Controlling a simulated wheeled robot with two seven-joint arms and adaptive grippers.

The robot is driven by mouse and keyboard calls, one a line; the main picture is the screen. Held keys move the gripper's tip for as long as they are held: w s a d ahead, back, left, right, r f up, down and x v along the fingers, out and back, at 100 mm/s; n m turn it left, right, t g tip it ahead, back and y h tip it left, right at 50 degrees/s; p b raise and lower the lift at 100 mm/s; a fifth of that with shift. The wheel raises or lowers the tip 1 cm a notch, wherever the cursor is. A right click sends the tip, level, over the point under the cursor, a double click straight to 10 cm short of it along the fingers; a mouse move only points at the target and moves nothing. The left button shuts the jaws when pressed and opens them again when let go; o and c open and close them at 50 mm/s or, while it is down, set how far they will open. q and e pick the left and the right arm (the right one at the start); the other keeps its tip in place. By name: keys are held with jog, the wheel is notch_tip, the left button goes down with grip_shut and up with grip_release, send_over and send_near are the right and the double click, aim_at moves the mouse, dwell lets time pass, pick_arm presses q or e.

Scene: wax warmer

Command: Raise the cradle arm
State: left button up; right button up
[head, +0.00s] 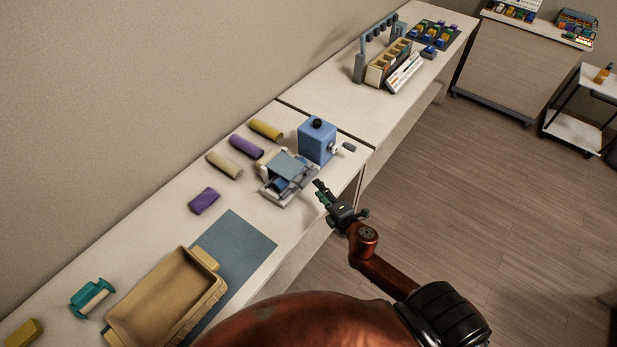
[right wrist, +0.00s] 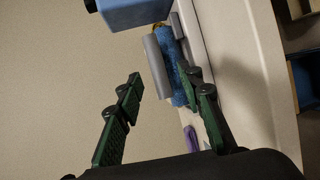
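A small device stands near the front edge of the bench. It has a blue box (head: 316,142) with a black knob on top and a side crank, and beside it a low cradle with a grey-blue plate (head: 287,167). I cannot tell for sure which part is the cradle arm. My right gripper (head: 321,193) is just off the bench edge, to the right of the cradle and apart from it. In the right wrist view its fingers (right wrist: 163,85) are spread and empty, with a grey plate (right wrist: 157,69) and a blue fuzzy roll (right wrist: 174,65) beyond them. My left gripper is not in view.
Yellow (head: 265,129), purple (head: 246,147) and cream (head: 225,165) rolls lie left of the device. A tan tray (head: 150,300) and grey mat (head: 245,243) are nearer. A rack (head: 380,50) stands farther back. Open floor lies right of the bench.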

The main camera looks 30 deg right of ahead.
aim_at(310, 181)
jog(key=shift+w+a+r+n+y, duration=0.15)
jog(key=shift+w+a+n+y, duration=0.15)
jog(key=shift+w, duration=0.1)
jog(key=x, duration=0.6)
jog(key=shift+d, duration=0.1)
jog(key=shift+w, duration=0.5)
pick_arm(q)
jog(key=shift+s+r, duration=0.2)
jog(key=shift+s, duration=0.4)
pick_arm(e)
jog(key=shift+c, duration=0.6)
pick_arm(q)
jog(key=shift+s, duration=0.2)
pick_arm(e)
grip_shut()
